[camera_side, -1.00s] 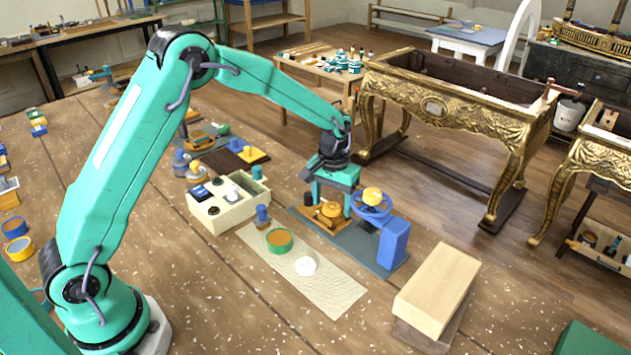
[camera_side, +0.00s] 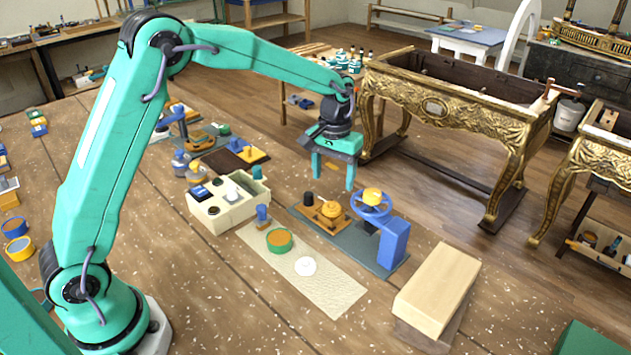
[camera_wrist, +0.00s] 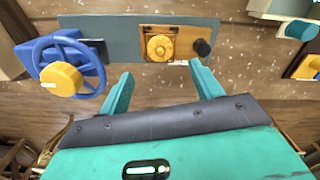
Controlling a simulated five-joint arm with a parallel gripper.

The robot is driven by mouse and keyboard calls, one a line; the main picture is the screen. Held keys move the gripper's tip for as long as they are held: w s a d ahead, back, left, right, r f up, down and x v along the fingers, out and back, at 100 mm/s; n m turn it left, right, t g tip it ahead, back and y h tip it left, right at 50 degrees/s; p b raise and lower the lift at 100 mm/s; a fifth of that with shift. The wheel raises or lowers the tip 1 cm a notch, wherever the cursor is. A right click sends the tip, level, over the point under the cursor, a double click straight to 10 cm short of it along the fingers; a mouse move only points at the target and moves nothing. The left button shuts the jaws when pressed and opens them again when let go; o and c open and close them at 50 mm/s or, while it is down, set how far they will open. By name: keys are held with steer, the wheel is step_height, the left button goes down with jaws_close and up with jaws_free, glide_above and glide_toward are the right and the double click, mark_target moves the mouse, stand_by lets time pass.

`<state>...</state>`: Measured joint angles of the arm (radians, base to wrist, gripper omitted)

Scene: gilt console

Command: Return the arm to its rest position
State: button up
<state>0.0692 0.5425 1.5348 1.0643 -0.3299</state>
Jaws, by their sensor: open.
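My green arm reaches over the bench from the left in the side view. My gripper (camera_side: 333,170) points down above the far edge of a grey-blue board and holds nothing. In the wrist view my gripper (camera_wrist: 162,90) shows two green fingers spread wide, with bare wooden bench between them. The board (camera_wrist: 130,22) carries a blue handwheel (camera_wrist: 92,52) with a yellow hub, a yellow-orange round piece on a wooden block (camera_wrist: 187,44), and a dark cap (camera_wrist: 202,47). The handwheel also shows in the side view (camera_side: 371,211), on a blue stand.
A cream divided box (camera_side: 225,212) stands left of the board. A wooden block (camera_side: 437,290) lies at right. A gilt console (camera_side: 455,115) stands behind. The front bench is mostly clear.

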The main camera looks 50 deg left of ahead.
stand_by(0.5)
steer(key=s+a+r+m+t, duration=0.1)
steer(key=s+a+r+t, duration=0.1)
steer(key=s+r, duration=0.9)
steer(key=s+a+r+m+t, duration=0.1)
steer(key=s+m+t, duration=0.1)
steer(key=s, duration=1.5)
steer(key=shift+s+a+r+t, duration=0.15)
steer(key=shift+s+a+t, duration=0.15)
steer(key=shift+t, duration=0.5)
